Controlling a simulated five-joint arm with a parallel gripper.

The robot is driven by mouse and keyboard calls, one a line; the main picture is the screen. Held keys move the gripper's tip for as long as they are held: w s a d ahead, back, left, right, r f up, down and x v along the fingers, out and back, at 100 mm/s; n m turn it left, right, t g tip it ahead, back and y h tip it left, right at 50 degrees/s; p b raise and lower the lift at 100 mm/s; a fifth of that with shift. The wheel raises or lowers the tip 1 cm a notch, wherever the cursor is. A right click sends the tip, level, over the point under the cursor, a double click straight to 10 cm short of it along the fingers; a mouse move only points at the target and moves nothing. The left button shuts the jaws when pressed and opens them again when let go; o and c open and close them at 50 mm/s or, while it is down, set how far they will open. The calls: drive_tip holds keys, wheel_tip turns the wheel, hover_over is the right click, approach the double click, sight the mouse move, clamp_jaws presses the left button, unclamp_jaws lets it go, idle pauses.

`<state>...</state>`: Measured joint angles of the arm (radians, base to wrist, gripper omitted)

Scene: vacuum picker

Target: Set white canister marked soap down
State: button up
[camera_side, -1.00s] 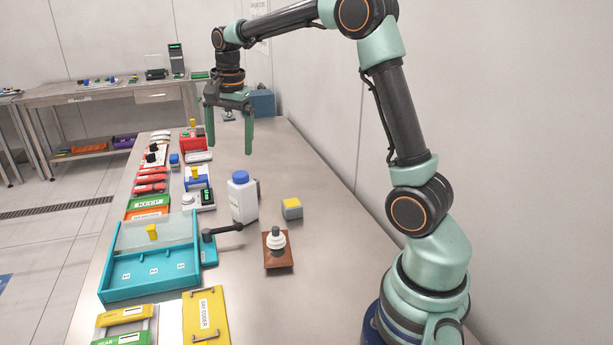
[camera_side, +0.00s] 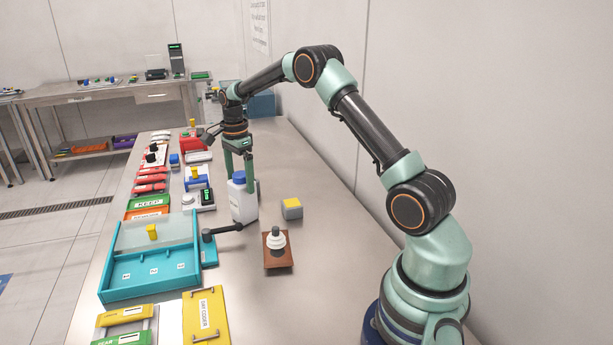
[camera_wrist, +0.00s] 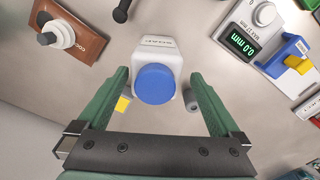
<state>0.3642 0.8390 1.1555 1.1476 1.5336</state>
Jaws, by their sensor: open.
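The white canister marked soap (camera_side: 243,204) stands upright on the table and has a blue cap. In the wrist view its blue cap (camera_wrist: 155,84) lies between the two fingers, with its label on the far side. My gripper (camera_side: 239,174) is open, lowered around the top of the canister, one finger on either side. In the wrist view, gaps show between each green finger (camera_wrist: 160,100) and the canister.
A grey block with a yellow top (camera_side: 292,208) stands to the right. A gauge reading 0.0 mm (camera_wrist: 241,42) is close by.

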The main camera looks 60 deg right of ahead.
sight(242, 194)
drive_tip(key=shift+s+a+f, duration=0.1)
drive_tip(key=shift+s+f, duration=0.05)
drive_tip(key=shift+f, duration=1.25)
drive_tip(key=shift+s+a+f, duration=0.1)
drive_tip(key=shift+f, duration=1.25)
drive_tip(key=c, duration=1.5)
clamp_jaws()
drive_tip(key=shift+r, duration=0.2)
